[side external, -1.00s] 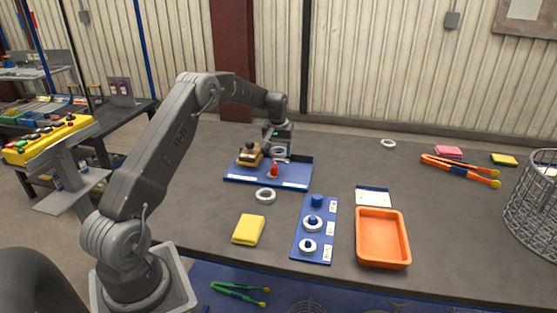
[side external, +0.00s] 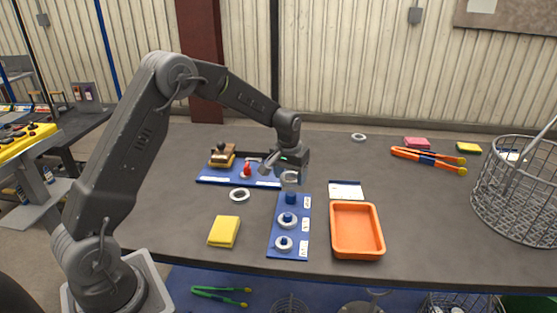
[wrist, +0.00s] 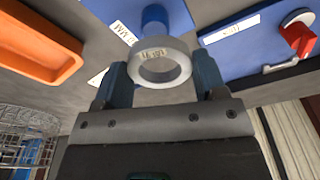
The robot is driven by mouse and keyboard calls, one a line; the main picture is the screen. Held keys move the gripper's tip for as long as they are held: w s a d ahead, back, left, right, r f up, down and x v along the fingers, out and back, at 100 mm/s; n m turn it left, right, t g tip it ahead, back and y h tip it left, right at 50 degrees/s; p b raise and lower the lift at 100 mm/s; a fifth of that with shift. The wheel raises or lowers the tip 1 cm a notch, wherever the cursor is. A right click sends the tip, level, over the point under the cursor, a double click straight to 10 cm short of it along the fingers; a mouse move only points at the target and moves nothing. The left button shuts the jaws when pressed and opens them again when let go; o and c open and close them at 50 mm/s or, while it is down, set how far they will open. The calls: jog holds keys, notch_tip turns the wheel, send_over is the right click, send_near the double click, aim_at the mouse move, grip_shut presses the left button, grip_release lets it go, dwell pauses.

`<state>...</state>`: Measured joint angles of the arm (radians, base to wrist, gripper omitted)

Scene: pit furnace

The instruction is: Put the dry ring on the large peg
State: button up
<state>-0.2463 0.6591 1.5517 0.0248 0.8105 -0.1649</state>
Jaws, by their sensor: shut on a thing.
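My gripper (side external: 291,173) is shut on a light grey ring (wrist: 160,62) with a small label on its rim, too small to read surely. In the side view the ring (side external: 291,180) hangs just above the far end of the blue peg board (side external: 276,251). The bare blue peg (side external: 292,198) stands upright there, below the ring and apart from it. In the wrist view this peg (wrist: 155,18) shows beyond the ring, not through its hole. The other two pegs on the board carry white rings, a middle one (side external: 287,227) and a near one (side external: 284,248).
A wire basket (side external: 515,200) stands far right.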

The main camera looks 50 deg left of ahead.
aim_at(290, 194)
jog(key=shift+d+f, duration=0.3)
jog(key=shift+f, duration=2.65)
jog(key=shift+f, duration=0.6)
jog(key=o, duration=0.8)
jog(key=shift+c, duration=0.2)
jog(key=shift+s, duration=0.1)
jog(key=shift+r, duration=0.1)
jog(key=shift+s+d+r, duration=0.1)
jog(key=shift+s+r, duration=0.05)
jog(key=shift+r, duration=1.4)
jog(key=shift+s+d+r, duration=0.1)
jog(key=shift+s+r, duration=0.1)
jog(key=shift+r, duration=1.4)
jog(key=shift+s+r, duration=0.15)
jog(key=shift+r, duration=1.4)
jog(key=shift+s+r, duration=0.1)
jog(key=shift+r, duration=0.55)
